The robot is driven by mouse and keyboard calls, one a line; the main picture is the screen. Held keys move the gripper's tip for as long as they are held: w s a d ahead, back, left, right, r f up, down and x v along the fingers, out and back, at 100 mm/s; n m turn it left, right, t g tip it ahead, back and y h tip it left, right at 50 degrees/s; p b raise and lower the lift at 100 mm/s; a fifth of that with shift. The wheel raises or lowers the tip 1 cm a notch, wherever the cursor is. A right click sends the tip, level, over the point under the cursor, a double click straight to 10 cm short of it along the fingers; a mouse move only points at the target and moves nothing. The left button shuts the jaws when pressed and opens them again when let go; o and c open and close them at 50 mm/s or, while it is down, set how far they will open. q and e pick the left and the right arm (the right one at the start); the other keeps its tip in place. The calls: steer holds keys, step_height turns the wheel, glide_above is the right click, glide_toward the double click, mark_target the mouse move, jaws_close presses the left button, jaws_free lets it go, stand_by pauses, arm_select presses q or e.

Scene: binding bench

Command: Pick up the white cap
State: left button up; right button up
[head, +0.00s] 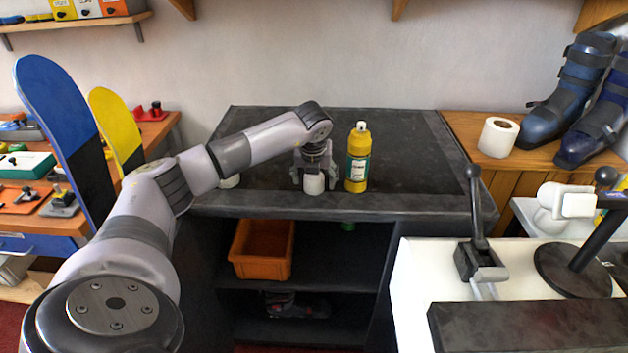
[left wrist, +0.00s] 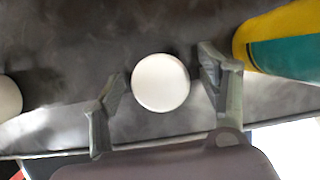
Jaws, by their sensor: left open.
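The white cap (head: 314,185) stands near the front edge of the dark bench top (head: 270,205). In the left wrist view the cap (left wrist: 160,83) is a round white disc between two finger pads. My left gripper (head: 314,174) is over the cap, pointing down. Its fingers (left wrist: 163,86) are open, one on each side of the cap, with a gap showing on both sides. My right gripper is not in view.
A yellow bottle with a green label (head: 358,160) stands close to the right of the gripper. A second white object (left wrist: 8,98) lies to the left, partly hidden by my arm in the head view. An orange bin (head: 262,266) sits on the shelf below.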

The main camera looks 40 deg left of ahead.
arm_select(q)
steer(key=shift+c, duration=0.4)
steer(key=c, duration=0.8)
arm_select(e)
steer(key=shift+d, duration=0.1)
